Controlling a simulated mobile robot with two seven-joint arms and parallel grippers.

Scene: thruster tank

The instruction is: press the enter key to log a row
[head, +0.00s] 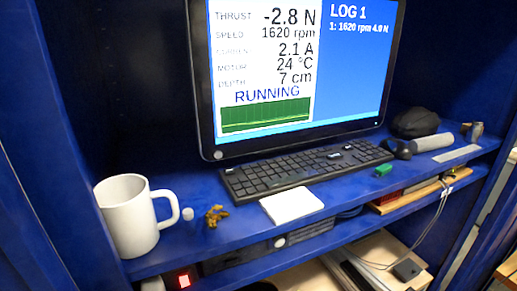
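A black keyboard (300,168) lies on the blue shelf in front of the monitor. A few of its keys show pale marks, but I cannot read which key is enter. The monitor (300,70) shows thrust -2.8 N, speed 1620 rpm, 2.1 A, 24 °C, depth 7 cm and RUNNING over a green graph. Its right side shows LOG 1 with one row, 1620 rpm 4.0 N or similar, slightly blurred. Neither of my grippers is in view.
A white mug (128,218) stands at the left of the blue shelf (215,238). A white pad (291,205) lies before the keyboard, a brass piece (216,216) left of it. A green block (383,170), black mouse (399,149) and grey cylinder (432,142) lie right.

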